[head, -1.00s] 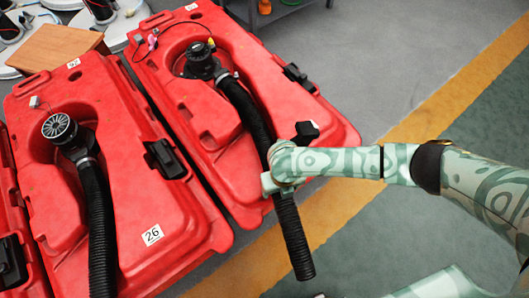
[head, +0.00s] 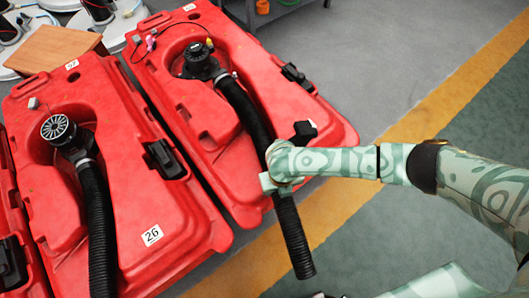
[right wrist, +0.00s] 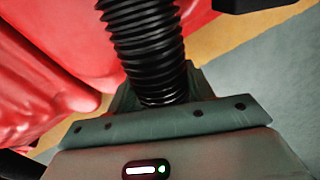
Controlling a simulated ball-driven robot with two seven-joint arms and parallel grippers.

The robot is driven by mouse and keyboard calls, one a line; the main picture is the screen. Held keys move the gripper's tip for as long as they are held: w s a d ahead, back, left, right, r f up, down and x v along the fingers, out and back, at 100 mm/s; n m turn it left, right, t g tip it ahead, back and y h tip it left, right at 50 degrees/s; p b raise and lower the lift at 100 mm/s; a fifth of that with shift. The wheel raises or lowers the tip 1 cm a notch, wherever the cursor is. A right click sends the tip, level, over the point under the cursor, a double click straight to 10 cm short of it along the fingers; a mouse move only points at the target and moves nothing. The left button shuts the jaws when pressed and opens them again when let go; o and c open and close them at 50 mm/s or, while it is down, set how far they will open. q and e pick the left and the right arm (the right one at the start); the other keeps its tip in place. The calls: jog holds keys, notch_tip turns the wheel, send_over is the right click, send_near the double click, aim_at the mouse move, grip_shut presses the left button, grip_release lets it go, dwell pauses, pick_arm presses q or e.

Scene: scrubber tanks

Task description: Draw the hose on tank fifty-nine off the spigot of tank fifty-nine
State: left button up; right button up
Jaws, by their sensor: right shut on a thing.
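The right-hand red tank (head: 318,122) has a black spigot with a dark cap (head: 199,60) in its recess. A black ribbed hose (head: 243,107) runs from this spigot down over the tank's front edge, its free end hanging past the edge. The hose's upper end still meets the spigot, with no gap that I can see. My right gripper (head: 279,184) is closed around the lower part of the hose. In the right wrist view the ribbed hose (right wrist: 148,45) passes between the jaws. This tank's number label (head: 190,7) is too small to read. My left gripper is out of view.
A neighbouring red tank (head: 135,215), marked 26, stands to the left with its own capped spigot (head: 58,128) and black hose (head: 100,225). A brown board (head: 52,48) lies behind it. Grey floor with a yellow stripe (head: 430,115) is open at the right.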

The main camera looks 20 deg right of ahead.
aim_at(290, 198)
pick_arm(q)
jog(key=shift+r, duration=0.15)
pick_arm(e)
jog(key=shift+s, duration=0.15)
jog(key=shift+s+d+r+p, duration=0.1)
jog(key=shift+s+d+p, duration=0.25)
jog(key=shift+s, duration=0.35)
jog(key=shift+s+d+f+p, duration=0.1)
jog(key=shift+s+d+p, duration=0.1)
jog(key=shift+s+p, duration=0.4)
jog(key=shift+s+d+r+p, duration=0.1)
jog(key=shift+s+d+p, duration=0.2)
jog(key=shift+s, duration=0.5)
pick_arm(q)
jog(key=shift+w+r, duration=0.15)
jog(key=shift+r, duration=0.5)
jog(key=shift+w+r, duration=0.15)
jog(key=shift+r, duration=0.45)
pick_arm(e)
jog(key=o, duration=1.3)
jog(key=shift+w, duration=0.1)
jog(key=o, duration=0.5)
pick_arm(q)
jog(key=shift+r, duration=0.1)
pick_arm(e)
jog(key=shift+a+r, duration=0.1)
